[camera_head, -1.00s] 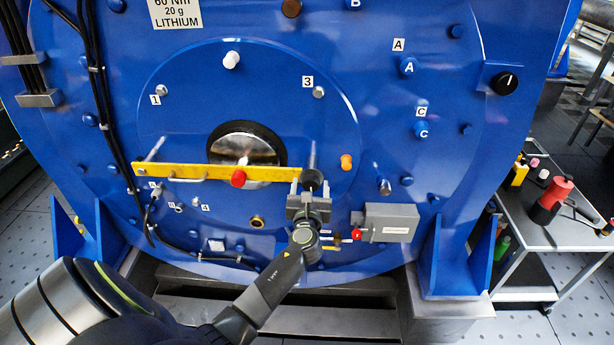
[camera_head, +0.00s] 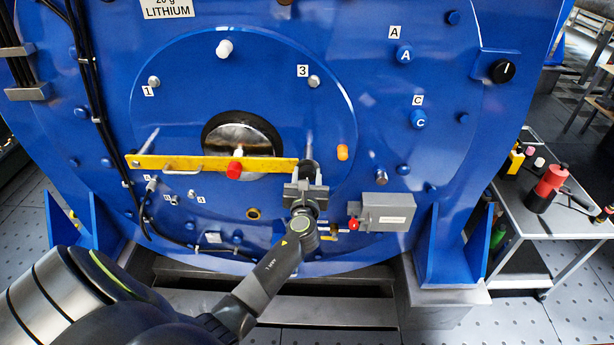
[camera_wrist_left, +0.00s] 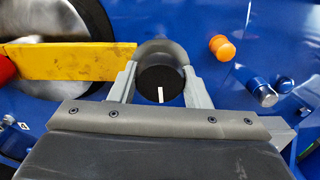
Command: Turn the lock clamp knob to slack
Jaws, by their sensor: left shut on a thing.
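The lock clamp knob is a round black knob (camera_wrist_left: 152,78) with a white mark that points down in the left wrist view. It sits in front of a grey rounded clamp (camera_wrist_left: 166,50) at the right end of the yellow bar (camera_wrist_left: 85,62). My left gripper (camera_wrist_left: 160,84) has one finger on each side of the knob and is shut on it. In the head view the left gripper (camera_head: 306,178) mostly hides the knob, and the yellow bar (camera_head: 215,163) runs left from it across the blue motor face. My right gripper is not in view.
A red knob (camera_head: 234,171) stands out from the bar's middle. An orange plug (camera_head: 342,152) and a grey box (camera_head: 386,212) with a red knob are right of the gripper. A black selector knob (camera_head: 501,71) is at upper right. A tool cart (camera_head: 565,222) stands at far right.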

